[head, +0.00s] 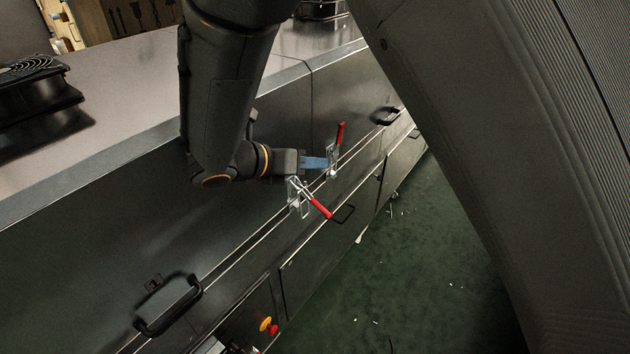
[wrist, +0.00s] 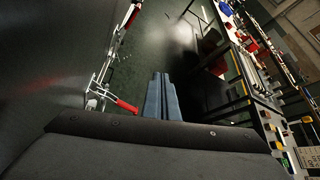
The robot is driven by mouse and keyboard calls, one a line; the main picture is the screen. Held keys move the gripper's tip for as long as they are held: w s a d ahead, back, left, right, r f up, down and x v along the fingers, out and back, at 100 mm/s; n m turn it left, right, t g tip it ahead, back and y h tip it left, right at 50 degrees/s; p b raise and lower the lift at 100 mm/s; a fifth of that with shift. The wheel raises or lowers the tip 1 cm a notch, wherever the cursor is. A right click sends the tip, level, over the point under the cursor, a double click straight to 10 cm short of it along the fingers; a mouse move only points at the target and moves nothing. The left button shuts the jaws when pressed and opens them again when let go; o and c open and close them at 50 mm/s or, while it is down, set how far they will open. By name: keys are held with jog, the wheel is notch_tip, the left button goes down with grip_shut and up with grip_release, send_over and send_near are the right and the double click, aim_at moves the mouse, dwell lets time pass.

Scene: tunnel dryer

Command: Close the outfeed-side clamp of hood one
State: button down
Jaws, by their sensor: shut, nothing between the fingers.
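Two metal toggle clamps with red handles sit on the seam of the dark hood (head: 130,200) in the head view. The nearer clamp (head: 298,196) has its red handle slanting down and outward to the right. The farther clamp (head: 332,168) has its red handle pointing up. I cannot tell which is the outfeed-side one. My gripper (head: 325,163), with blue fingers, is shut and empty. Its tips overlap the farther clamp in the head view; contact is unclear. In the wrist view, the shut fingers (wrist: 161,76) point ahead, with one clamp (wrist: 97,92) to their left and another red handle (wrist: 132,15) farther up.
A black handle (head: 168,305) projects from the hood at lower left, and another (head: 385,116) at upper right. Yellow and red buttons (head: 267,325) sit low on the front. Green floor (head: 430,260) is open beside the machine. The wrist view shows cluttered equipment (wrist: 255,85) on the right.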

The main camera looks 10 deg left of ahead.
aim_at(313, 202)
jog(key=s+a+f+m+t+y+b, duration=0.1)
jog(key=s+a+f+m+y+b, duration=0.1)
jog(key=s+f+b, duration=0.35)
jog(key=s+a+f+m+t+y+b, duration=0.1)
jog(key=s+a+f+m+y+b, duration=0.15)
jog(key=f+b, duration=0.65)
jog(key=w+d+f+p, duration=0.3)
jog(key=w+d+p, duration=0.1)
jog(key=w, duration=0.4)
jog(key=shift+d, duration=0.2)
